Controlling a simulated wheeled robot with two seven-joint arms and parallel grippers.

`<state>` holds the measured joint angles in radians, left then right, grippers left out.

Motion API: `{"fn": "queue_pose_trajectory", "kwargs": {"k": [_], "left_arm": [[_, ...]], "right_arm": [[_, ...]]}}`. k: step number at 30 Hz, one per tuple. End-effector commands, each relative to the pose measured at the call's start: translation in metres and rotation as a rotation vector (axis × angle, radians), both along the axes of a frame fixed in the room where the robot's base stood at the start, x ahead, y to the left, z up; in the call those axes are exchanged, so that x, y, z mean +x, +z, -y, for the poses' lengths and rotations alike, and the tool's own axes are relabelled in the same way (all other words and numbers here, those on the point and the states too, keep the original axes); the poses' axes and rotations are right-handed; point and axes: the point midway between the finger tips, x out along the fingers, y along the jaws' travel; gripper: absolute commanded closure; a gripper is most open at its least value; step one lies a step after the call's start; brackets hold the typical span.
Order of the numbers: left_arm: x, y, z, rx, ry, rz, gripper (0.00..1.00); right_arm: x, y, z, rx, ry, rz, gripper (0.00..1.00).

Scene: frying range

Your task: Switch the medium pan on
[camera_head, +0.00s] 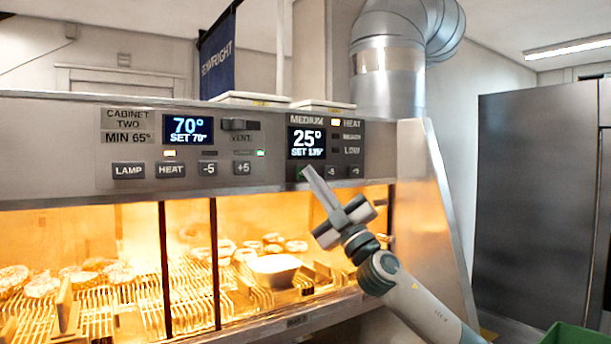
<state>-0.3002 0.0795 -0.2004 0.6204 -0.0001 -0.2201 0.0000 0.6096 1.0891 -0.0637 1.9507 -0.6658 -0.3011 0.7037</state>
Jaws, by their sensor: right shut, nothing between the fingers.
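The control panel (338,122) labelled MEDIUM is on the right part of the steel cabinet front. Its display (306,142) reads 25° with SET 135° below, though the small digits are hard to read. The HEAT light (336,122) beside it is lit; the READY and LOW lights look dark. My left gripper is not in view.
The CABINET TWO panel (128,128) with its 70° display (188,128) and several buttons sits to the left. Below is a lit warming cabinet with wire racks (110,310) of food. A green crate (575,334) stands lower right.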

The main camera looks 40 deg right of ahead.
Motion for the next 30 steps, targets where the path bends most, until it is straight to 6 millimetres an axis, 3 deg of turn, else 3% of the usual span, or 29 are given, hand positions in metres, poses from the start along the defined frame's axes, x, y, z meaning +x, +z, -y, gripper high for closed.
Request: {"fn": "queue_pose_trajectory", "kwargs": {"k": [17, 30], "left_arm": [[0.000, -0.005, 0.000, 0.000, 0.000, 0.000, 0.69], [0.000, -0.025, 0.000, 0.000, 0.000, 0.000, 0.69]], "right_arm": [[-0.008, -0.001, -0.001, -0.001, -0.001, 0.000, 1.00], [-0.042, -0.004, -0.004, -0.001, -0.001, 0.000, 1.00]]}}
